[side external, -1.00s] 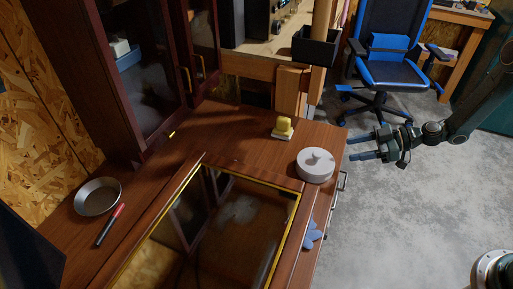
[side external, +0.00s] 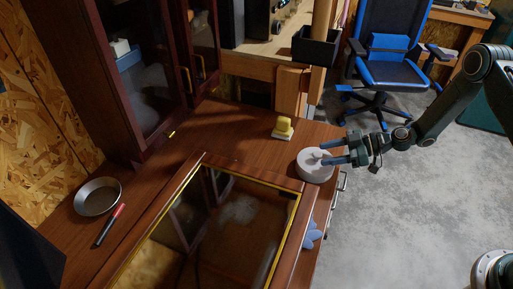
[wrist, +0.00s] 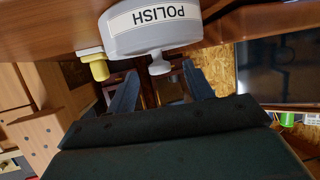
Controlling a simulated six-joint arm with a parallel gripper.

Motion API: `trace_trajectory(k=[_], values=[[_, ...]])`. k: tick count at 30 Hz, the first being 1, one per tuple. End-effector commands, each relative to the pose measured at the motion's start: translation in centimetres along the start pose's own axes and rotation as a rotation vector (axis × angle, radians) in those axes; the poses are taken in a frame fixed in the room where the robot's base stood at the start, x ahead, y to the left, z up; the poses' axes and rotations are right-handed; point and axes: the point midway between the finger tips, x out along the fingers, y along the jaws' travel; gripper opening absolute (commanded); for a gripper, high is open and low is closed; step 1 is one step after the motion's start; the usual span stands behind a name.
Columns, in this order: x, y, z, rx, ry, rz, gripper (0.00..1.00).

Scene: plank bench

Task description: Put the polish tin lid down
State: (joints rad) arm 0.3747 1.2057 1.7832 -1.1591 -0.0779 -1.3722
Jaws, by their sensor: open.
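The white polish tin (side external: 314,170) stands at the right end of the brown cabinet top, near its edge. Its pale lid (wrist: 152,52) is on it, with a small knob (wrist: 159,66). The label "POLISH" appears upside down in the wrist view. My gripper (side external: 324,153) is open and reaches in from the right, its blue fingers level with the knob. In the wrist view the fingers (wrist: 160,72) lie either side of the knob with gaps. I cannot tell whether either finger touches the lid.
A yellow-topped block on a pale base (side external: 283,127) stands just behind the tin. A glass panel with a yellow edge (side external: 293,230) lies in front. A metal bowl (side external: 97,212) and a red-and-black marker (side external: 110,225) are far left. A blue object (side external: 312,235) is at the front edge.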

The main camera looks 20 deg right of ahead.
Motion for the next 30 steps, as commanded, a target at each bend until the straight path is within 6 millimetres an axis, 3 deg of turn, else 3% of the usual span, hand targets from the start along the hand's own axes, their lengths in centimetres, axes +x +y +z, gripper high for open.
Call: trace_trajectory(k=[9, 26, 30], values=[[3.4, 0.0, -0.1, -0.001, -0.001, -0.001, 0.52], [3.7, 0.1, -0.1, 0.000, -0.001, 0.000, 0.52], [3.6, 0.1, -0.1, 0.000, -0.001, 0.000, 0.26]])
